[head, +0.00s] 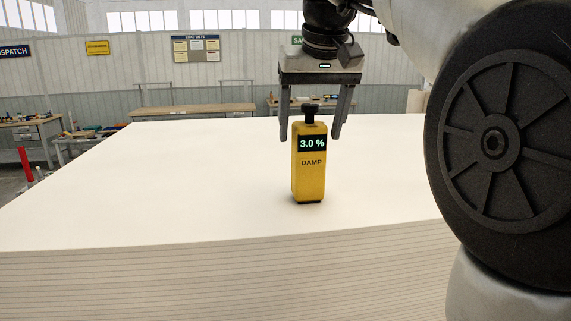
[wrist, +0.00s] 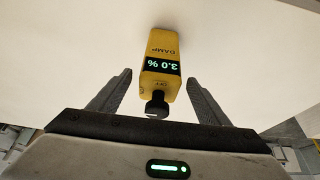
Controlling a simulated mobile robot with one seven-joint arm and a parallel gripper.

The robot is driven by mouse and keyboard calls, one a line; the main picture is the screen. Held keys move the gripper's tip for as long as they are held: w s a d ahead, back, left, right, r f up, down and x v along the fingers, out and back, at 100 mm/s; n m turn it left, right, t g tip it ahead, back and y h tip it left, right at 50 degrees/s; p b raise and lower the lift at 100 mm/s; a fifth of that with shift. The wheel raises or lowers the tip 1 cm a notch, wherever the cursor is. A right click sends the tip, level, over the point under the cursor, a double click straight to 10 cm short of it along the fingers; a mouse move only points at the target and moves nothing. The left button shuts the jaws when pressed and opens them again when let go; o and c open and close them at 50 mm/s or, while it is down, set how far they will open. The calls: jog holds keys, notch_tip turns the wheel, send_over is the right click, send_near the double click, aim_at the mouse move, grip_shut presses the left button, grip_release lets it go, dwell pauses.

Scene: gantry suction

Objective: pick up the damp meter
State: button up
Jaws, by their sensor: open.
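The damp meter (head: 310,180) is a yellow upright block with a black knob on top and a dark display reading 3.0 %. It stands on the white top of a stack of sheets (head: 180,180). My gripper (head: 311,137) points down with its two grey fingers apart, and the meter's top shows between them in the head view. The wrist view also shows the meter (wrist: 161,82) upside down, with the fingers to either side of its knob end and visible gaps. I see no finger touching it. The meter's back is hidden.
The white sheet top is clear around the meter, and the stack's layered front edge (head: 220,285) faces me. Workbenches (head: 195,110) stand well behind it. A red upright object (head: 25,165) is at the far left, off the stack.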

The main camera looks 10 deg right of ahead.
aim_at(309, 145)
jog(key=x, duration=0.4)
jog(key=shift+f, duration=0.3)
jog(key=shift+s, duration=0.1)
jog(key=shift+c, duration=0.2)
jog(key=shift+r, duration=0.15)
jog(key=c, duration=1.6)
